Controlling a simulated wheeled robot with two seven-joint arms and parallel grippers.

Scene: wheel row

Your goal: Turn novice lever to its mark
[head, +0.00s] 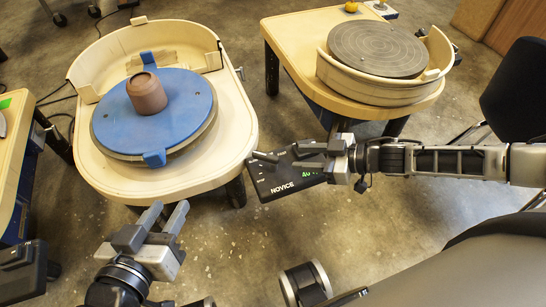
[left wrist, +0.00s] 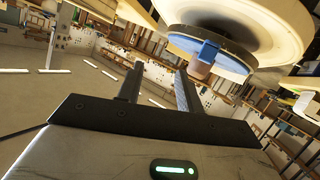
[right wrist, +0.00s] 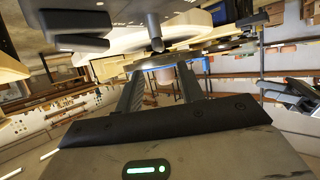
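The novice lever (head: 264,157) is a short dark grey handle on the black control box labelled NOVICE (head: 272,187), which has a green display. The box sits by the right edge of the left wheel table. My right gripper (head: 297,155) comes in from the right, over the box. Its fingers are open, and the lever is just beyond the fingertips. In the right wrist view the lever's round end (right wrist: 157,45) shows ahead, between and above the open fingers (right wrist: 158,70). The mark cannot be made out. My left gripper (head: 167,212) is open and empty, in front of the left table.
The left wheel table (head: 215,170) carries a blue disc (head: 190,110) with a brown clay pot (head: 147,93). A second wheel (head: 375,48) stands at the back right. A black chair (head: 515,85) is at the far right. Floor between the tables is clear.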

